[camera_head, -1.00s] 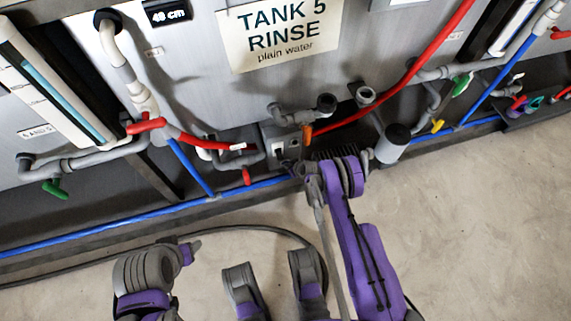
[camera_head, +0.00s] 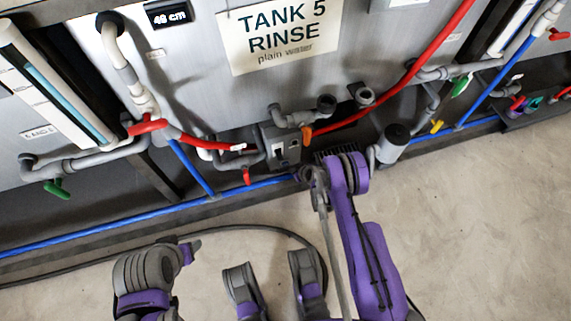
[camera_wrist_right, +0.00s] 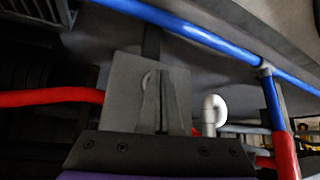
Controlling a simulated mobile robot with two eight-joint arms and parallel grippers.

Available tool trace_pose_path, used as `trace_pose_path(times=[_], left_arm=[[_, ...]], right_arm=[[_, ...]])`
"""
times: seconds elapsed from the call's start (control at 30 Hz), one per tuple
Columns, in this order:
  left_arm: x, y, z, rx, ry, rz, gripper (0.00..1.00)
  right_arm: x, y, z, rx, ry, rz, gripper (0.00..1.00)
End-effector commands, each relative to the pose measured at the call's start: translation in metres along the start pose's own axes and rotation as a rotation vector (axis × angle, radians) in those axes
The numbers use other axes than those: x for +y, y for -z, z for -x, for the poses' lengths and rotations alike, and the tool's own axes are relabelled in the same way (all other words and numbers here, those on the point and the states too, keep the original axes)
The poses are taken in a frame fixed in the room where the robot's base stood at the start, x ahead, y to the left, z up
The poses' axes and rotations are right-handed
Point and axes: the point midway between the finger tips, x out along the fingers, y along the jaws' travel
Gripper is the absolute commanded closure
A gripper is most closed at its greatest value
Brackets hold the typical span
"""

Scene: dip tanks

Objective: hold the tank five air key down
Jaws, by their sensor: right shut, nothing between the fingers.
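The tank five sign (camera_head: 278,30) reads "TANK 5 RINSE plain water" on the grey tank wall. Below it, a small grey box (camera_head: 283,146) with dark and light marks on its face sits among the pipes. I cannot tell which mark is the air key. My right gripper (camera_head: 303,172) is shut and empty, just below and in front of the box. In the right wrist view its closed fingers (camera_wrist_right: 161,102) stand before a flat grey square face (camera_wrist_right: 122,92), probably that box. Contact is not clear. My left arm's end (camera_head: 188,250) is low at the left; its fingers are unclear.
A blue pipe (camera_head: 120,218) runs along the base. A red hose (camera_head: 345,121) and an orange-handled valve (camera_head: 307,134) are close to the box. A grey cylinder (camera_head: 394,143) stands to the right. A cable (camera_head: 250,228) lies on open floor (camera_head: 480,230).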

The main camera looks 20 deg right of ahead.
Motion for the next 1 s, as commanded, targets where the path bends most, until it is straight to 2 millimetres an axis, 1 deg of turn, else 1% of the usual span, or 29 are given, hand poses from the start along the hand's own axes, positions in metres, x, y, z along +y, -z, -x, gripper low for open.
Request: trace_pose_path(times=[0.17, 0.3, 0.4, 0.5, 0.6, 0.7, 1.0], left_arm=[[0.0, 0.002, 0.008, 0.0, 0.0, 0.0, 0.43], [0.0, 0.003, 0.015, 0.001, 0.0, 0.0, 0.43], [0.0, 0.004, 0.019, 0.002, 0.0, 0.0, 0.43], [0.0, 0.004, 0.022, 0.003, 0.0, 0.0, 0.43], [0.0, 0.005, 0.023, 0.003, 0.0, 0.0, 0.43], [0.0, 0.005, 0.023, 0.003, 0.0, 0.0, 0.43], [0.0, 0.005, 0.023, 0.003, 0.0, 0.0, 0.43]], right_arm=[[0.0, 0.001, 0.033, 0.0, -0.001, -0.003, 1.0], [0.001, 0.001, 0.062, 0.0, -0.001, -0.001, 1.0], [0.0, 0.001, 0.08, 0.0, -0.001, -0.001, 1.0], [0.001, 0.001, 0.093, 0.0, -0.001, -0.001, 1.0], [0.0, 0.0, 0.1, 0.0, -0.001, -0.001, 1.0], [0.0, 0.0, 0.103, 0.0, -0.001, -0.001, 1.0], [0.0, 0.0, 0.103, 0.0, 0.0, 0.0, 1.0]])
